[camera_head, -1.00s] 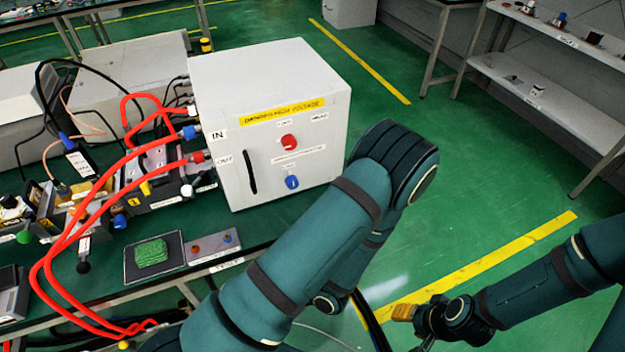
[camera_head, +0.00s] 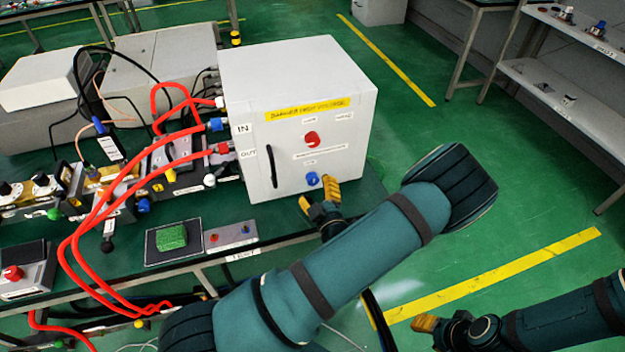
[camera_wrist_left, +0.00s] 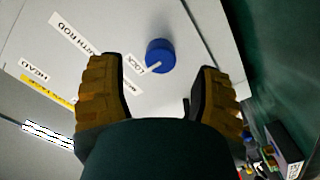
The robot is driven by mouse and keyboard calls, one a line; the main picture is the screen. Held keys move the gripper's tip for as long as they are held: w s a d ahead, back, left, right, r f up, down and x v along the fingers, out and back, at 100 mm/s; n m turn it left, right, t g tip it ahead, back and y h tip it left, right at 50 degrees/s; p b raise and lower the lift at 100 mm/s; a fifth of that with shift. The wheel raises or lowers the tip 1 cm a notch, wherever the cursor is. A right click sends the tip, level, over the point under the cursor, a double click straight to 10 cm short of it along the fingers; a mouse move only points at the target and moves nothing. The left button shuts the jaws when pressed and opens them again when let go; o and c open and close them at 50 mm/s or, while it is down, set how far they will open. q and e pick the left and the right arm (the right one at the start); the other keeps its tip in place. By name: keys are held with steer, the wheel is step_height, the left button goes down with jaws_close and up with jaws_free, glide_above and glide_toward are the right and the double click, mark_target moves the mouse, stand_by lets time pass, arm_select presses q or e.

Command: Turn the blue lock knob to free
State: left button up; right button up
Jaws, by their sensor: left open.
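The blue lock knob (camera_head: 312,179) sits low on the front of the white high-voltage box (camera_head: 240,95). In the left wrist view the knob (camera_wrist_left: 160,56) shows between and just beyond my fingertips, with a pale pointer mark on it and a "LOCK" label beside it. My left gripper (camera_head: 319,196) is open, its yellow-padded fingers just below and to the right of the knob, and also shows in the left wrist view (camera_wrist_left: 160,80). No contact with the knob shows. My right gripper (camera_head: 428,325) is at the lower right, away from the box; its opening is unclear.
A red knob (camera_head: 311,139) is above the blue one, and a black handle (camera_head: 271,167) is at the left of the front. Red cables (camera_head: 160,150) loop at the left. A small button box (camera_head: 231,237) lies on the green table before the box.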

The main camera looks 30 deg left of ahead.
mark_target(313, 182)
arm_select(q)
steer(key=shift+x, duration=2.15)
jaws_close()
